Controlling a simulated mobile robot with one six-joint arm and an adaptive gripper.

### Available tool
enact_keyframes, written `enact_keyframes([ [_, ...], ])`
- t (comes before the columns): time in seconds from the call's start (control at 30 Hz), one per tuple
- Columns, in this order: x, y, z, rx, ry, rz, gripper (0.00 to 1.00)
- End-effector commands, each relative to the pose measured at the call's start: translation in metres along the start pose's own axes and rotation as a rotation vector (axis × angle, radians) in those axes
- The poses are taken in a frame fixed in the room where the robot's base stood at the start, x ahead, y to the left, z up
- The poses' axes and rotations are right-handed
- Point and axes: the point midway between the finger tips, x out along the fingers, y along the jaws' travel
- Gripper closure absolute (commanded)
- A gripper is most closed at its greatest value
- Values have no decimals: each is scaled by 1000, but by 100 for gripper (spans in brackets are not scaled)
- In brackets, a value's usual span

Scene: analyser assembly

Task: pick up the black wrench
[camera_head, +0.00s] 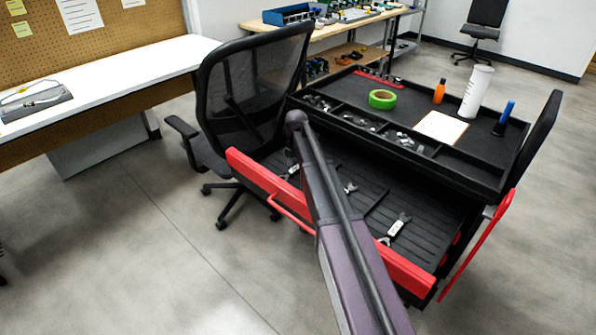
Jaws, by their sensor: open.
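Several small wrenches lie in the open drawer of the tool cart. One wrench (395,229) with a pale middle and darker ends lies at the drawer's right side. Another, smaller one (350,187) lies near the drawer's middle. A third metal piece (292,171) shows left of my arm, partly hidden. I cannot tell which of them is the black wrench. My arm rises from the bottom edge across the drawer to a rounded joint. My gripper cannot be made out; the arm hides part of the drawer.
The drawer has a red front (399,267). The cart's top tray (290,101) holds green tape (382,99), an orange bottle (439,91), a white cylinder (476,91) and a blue-topped item (504,117). An office chair (252,85) stands close at left. Floor at lower left is clear.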

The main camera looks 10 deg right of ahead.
Motion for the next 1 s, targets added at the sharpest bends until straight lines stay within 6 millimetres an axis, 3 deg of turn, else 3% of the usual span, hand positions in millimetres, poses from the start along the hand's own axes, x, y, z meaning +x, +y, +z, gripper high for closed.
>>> enact_keyframes([
  [0.37,0,0,0,0,0,0,23],
  [0.47,0,0,0,0,0,0,47],
  [0.63,0,0,0,1,0,0,97],
  [1.0,-1,0,0,1,0,0,100],
])
